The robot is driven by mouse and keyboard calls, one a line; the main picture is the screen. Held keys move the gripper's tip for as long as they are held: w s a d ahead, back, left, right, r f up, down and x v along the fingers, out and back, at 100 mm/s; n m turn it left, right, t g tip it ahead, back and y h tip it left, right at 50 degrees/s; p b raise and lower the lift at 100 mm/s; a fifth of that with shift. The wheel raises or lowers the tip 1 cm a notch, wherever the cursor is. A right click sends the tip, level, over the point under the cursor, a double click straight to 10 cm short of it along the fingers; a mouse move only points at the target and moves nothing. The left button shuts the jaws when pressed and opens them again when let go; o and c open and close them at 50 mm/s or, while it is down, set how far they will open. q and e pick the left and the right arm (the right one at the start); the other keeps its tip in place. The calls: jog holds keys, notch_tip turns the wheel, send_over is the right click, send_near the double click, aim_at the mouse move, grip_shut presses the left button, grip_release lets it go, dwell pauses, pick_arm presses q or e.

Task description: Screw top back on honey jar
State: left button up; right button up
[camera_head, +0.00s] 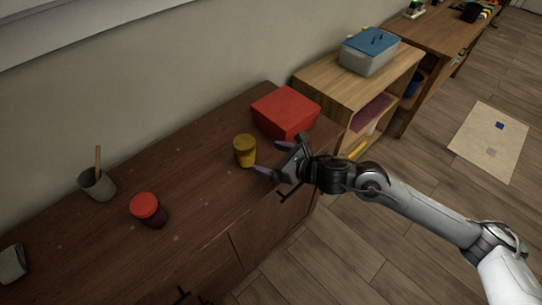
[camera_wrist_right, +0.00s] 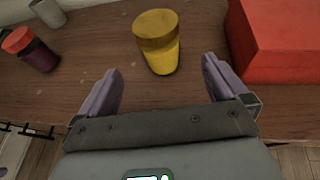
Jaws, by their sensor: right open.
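A yellow jar (camera_head: 245,154) with a darker yellow top (camera_head: 243,142) stands upright on the brown cabinet. I take it to be the honey jar. In the right wrist view the yellow jar (camera_wrist_right: 163,61) has its top (camera_wrist_right: 155,27) sitting on it; I cannot tell whether it is screwed tight. My right gripper (camera_head: 272,159) is open and empty, just right of the jar. In the wrist view the jar stands ahead of and between the open fingers (camera_wrist_right: 160,82), apart from them. My left gripper is not in view.
A red box (camera_head: 285,112) stands close behind the right gripper. A dark jar with a red lid (camera_head: 147,206) and a grey cup with a stick (camera_head: 98,184) stand to the left on the cabinet top (camera_head: 190,160). A wooden shelf (camera_head: 340,90) adjoins at right.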

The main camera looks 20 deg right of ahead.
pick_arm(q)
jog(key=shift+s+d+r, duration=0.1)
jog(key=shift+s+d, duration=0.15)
pick_arm(e)
jog(key=shift+s+d+r, duration=0.2)
jog(key=shift+s+d, duration=0.1)
jog(key=shift+s, duration=0.2)
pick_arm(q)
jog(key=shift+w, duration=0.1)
pick_arm(e)
jog(key=shift+w+a, duration=0.1)
